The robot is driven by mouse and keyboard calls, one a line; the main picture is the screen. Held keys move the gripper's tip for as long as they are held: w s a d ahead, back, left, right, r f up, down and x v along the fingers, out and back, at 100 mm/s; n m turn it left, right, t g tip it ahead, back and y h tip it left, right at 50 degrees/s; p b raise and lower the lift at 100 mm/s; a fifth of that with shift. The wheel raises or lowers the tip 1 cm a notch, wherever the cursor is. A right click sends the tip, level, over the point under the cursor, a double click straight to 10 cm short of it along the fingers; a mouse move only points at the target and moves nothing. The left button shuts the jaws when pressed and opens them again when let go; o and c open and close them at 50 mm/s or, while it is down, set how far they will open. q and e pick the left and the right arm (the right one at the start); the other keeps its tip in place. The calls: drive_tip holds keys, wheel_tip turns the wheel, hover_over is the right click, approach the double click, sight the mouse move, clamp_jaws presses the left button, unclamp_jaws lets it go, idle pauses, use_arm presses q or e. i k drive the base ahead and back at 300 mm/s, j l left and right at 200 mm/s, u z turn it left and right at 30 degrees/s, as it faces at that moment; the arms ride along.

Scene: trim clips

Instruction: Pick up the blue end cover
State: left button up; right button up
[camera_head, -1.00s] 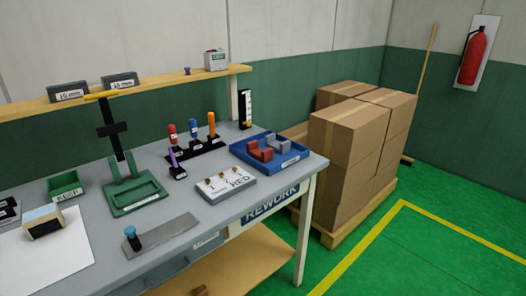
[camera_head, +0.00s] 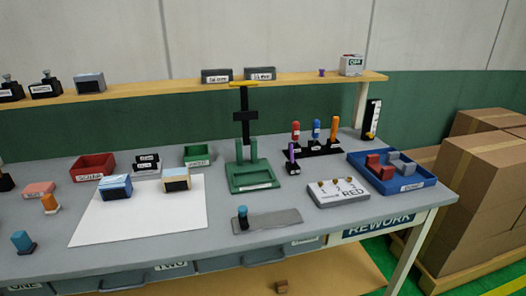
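Several blue pieces are in view, and I cannot tell for sure which is the end cover. A blue piece on a dark base (camera_head: 22,242) stands at the table's left front. A small blue-topped piece (camera_head: 243,213) stands on the left end of a flat grey plate (camera_head: 275,220). Two boxes with light blue tops, a left one (camera_head: 115,188) and a right one (camera_head: 176,180), sit on a white sheet (camera_head: 140,230). A blue tray (camera_head: 405,187) at the right holds red and grey-blue blocks. Neither of my grippers is in view.
A green stand (camera_head: 253,175) rises mid-table behind the grey plate. A RED-marked board (camera_head: 338,193), a screwdriver rack (camera_head: 315,150), a red bin (camera_head: 92,167) and a green bin (camera_head: 197,155) stand around. A shelf (camera_head: 190,94) runs behind. Cartons (camera_head: 480,185) stand right.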

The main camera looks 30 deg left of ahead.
sight(120, 186)
drive_tip(key=u, duration=1.9)
